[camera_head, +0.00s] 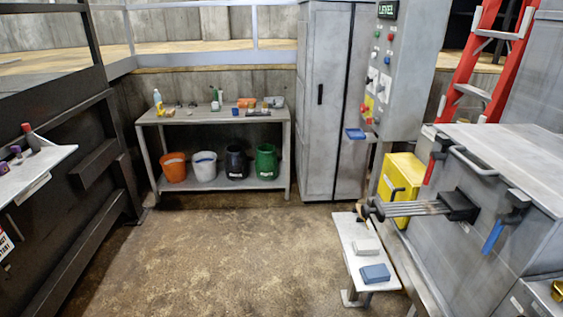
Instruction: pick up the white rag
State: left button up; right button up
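A small white folded block, which looks like the white rag (367,247), lies on a narrow low bench (354,232) at the lower right of the head view. A blue folded block (375,273) lies just in front of it on the same bench, with a small gap between them. Both seem to lie flat, and nothing visibly touches the white one. Neither of my grippers shows in this view.
A grey machine (505,170) with a protruding rod assembly (420,208) stands right of the bench. A yellow box (400,185) is behind. A worktable (215,115) with several buckets below stands at the back. The floor (215,255) in the middle is clear.

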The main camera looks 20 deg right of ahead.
aim_at(365, 246)
jog(key=z, duration=1.4)
